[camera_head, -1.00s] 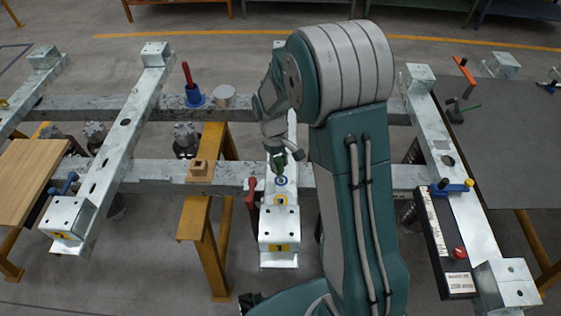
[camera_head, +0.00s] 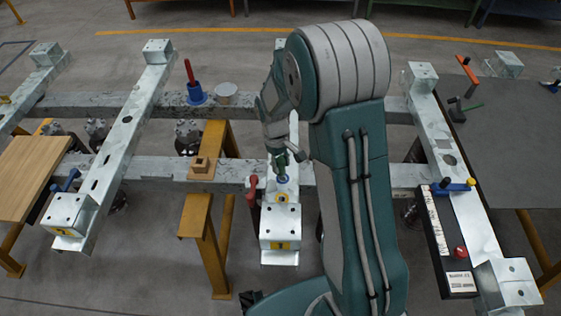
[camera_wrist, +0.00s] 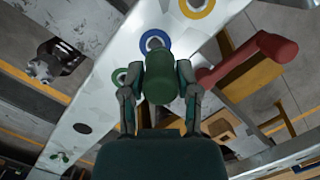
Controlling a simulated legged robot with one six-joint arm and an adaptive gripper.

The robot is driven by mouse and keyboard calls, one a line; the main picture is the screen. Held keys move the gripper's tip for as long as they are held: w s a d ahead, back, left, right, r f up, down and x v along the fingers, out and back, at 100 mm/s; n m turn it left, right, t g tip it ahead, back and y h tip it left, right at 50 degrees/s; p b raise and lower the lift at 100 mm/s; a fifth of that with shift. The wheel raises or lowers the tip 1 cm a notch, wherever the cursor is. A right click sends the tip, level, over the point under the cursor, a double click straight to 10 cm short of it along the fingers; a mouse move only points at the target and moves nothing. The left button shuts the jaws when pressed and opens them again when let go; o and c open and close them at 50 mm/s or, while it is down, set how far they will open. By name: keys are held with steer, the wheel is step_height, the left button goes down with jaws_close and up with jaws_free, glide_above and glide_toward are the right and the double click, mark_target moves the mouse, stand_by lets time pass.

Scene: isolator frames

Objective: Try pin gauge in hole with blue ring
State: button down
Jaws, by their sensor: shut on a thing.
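My gripper (camera_wrist: 158,85) is shut on the green handle of the pin gauge (camera_wrist: 159,78). In the head view my gripper (camera_head: 279,157) and the green gauge (camera_head: 281,168) are just above the blue ring (camera_head: 283,180) on the middle grey beam. A yellow ring (camera_wrist: 210,10) and a partly covered green ring (camera_wrist: 115,78) lie on either side.
A red handle (camera_head: 251,191) stands close beside the beam; it also shows in the wrist view (camera_wrist: 270,49). A blue base with a red handle (camera_head: 196,94) stands on the rear rail. A wooden block (camera_head: 201,166) sits on the front rail, left of my gripper.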

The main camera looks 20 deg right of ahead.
steer(key=shift+f, duration=0.25)
steer(key=shift+r, duration=0.1)
steer(key=shift+r, duration=0.7)
steer(key=shift+d, duration=0.35)
stand_by(0.4)
steer(key=shift+f, duration=1.05)
stand_by(1.1)
steer(key=shift+r, duration=3.8)
